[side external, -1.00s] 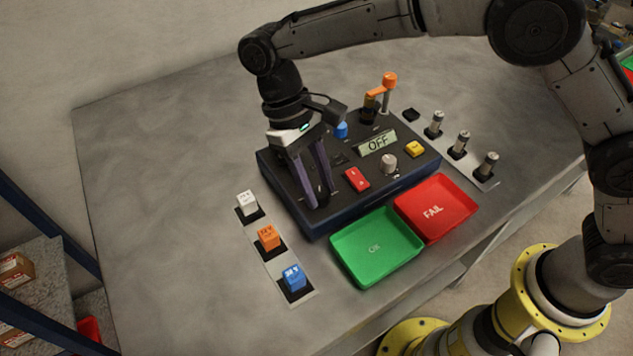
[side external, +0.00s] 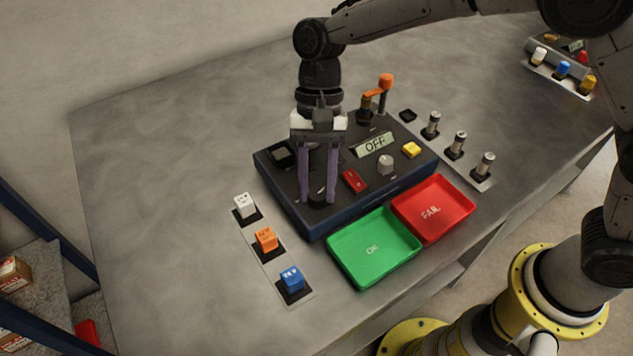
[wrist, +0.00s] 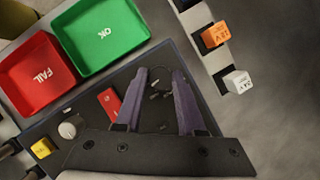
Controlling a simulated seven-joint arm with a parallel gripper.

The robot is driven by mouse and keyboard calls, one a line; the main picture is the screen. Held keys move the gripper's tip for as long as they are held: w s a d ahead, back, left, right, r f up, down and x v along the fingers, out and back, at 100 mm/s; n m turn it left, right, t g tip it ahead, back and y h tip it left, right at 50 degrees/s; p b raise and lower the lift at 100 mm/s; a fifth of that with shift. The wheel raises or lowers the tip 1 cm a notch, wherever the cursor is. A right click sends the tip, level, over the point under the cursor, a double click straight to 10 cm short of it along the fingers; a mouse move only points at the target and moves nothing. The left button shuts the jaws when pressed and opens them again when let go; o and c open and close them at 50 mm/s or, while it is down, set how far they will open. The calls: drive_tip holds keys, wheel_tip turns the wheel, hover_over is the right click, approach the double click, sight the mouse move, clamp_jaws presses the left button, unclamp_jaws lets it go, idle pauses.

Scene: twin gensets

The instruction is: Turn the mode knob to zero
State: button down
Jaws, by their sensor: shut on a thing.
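The dark control panel (side external: 405,178) lies on the table, its display (side external: 375,144) reading OFF. My gripper (side external: 317,197) points down at the panel's front left corner, its purple fingers on either side of a low black knob (side external: 318,204), shut on it. In the wrist view my gripper (wrist: 160,80) has its fingertips beside the dark knob, whose outline is hard to make out against the dark panel. Small pale marks show around it, too small to read. I cannot tell which mark the knob points to. A round grey knob (side external: 386,163) stands apart, right of the red switch (side external: 354,181).
A green OK tray (side external: 346,272) and a red FAIL tray (side external: 458,227) stand in front. White (side external: 244,205), orange (side external: 265,238) and blue (side external: 291,277) cubes stand at left. Metal cylinders (side external: 456,147) stand at right. An orange-handled lever (side external: 384,85) rises behind the panel.

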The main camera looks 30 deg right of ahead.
drive_tip(key=shift+m+t, duration=0.3)
drive_tip(key=shift+m, duration=0.5)
drive_tip(key=c, duration=0.5)
unclamp_jaws()
drive_tip(key=shift+y, duration=0.3)
drive_tip(key=v, duration=1.3)
drive_tip(key=shift+r, duration=0.4)
drive_tip(key=shift+w+d, duration=0.1)
